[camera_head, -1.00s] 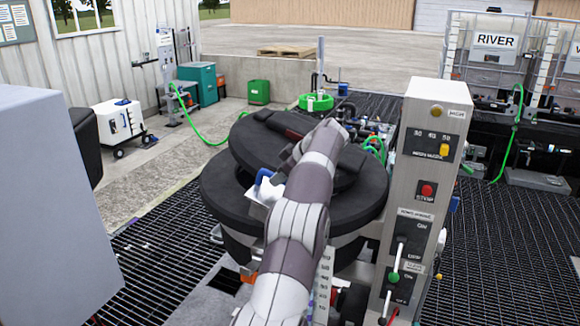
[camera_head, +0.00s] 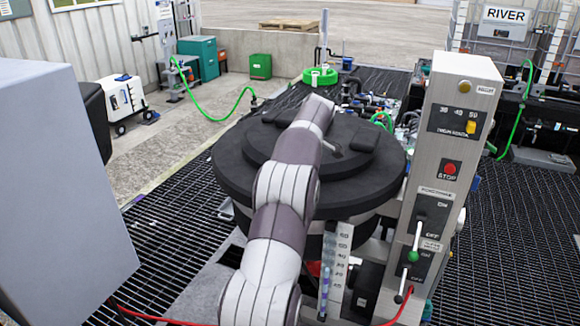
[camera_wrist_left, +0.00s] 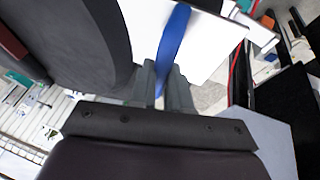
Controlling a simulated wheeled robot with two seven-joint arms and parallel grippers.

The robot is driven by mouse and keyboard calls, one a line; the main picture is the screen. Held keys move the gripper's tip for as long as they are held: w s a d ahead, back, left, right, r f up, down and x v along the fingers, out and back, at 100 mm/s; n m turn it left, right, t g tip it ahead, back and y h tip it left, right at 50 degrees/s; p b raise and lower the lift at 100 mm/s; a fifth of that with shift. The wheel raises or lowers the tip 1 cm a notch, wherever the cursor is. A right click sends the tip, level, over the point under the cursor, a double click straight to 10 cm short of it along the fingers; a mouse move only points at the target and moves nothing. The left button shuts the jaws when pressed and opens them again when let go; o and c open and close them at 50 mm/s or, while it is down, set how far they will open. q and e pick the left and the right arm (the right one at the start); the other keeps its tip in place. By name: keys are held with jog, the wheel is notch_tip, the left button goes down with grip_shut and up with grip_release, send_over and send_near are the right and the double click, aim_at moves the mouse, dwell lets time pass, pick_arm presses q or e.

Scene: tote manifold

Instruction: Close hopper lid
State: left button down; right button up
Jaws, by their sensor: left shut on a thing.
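The round black hopper lid (camera_head: 345,178) lies about level on top of the hopper (camera_head: 362,230) in the head view, with no open gap showing along its visible edge. My arm crosses in front of it and hides part of the lid and the gripper's hold. In the left wrist view, my left gripper (camera_wrist_left: 163,80) is shut on a blue handle (camera_wrist_left: 174,35) that stands by a white plate (camera_wrist_left: 212,45). The dark curved edge beside it looks like the lid (camera_wrist_left: 75,45). My right gripper is not in view.
A grey control post (camera_head: 450,120) with a red stop button and levers stands close on the right of the hopper. A grey box-like panel (camera_head: 60,190) fills the left foreground. Dark floor grating (camera_head: 510,240) surrounds the hopper. A red cable (camera_head: 150,318) runs along the bottom.

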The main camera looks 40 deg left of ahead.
pick_arm(q)
jog(key=shift+s+d+f, duration=0.1)
jog(key=shift+f, duration=0.45)
jog(key=shift+s+d+f, duration=0.1)
jog(key=shift+f, duration=0.45)
jog(key=c, duration=1.1)
grip_release()
jog(key=shift+w+a, duration=0.15)
jog(key=shift+w, duration=0.1)
jog(key=shift+r, duration=0.1)
jog(key=shift+a+r, duration=0.1)
jog(key=shift+a, duration=0.1)
jog(key=w+v, duration=0.1)
jog(key=v, duration=1.1)
jog(key=shift+s+r+p, duration=0.35)
jog(key=shift+r+p, duration=0.05)
jog(key=shift+p, duration=0.05)
jog(key=shift+a+f, duration=0.1)
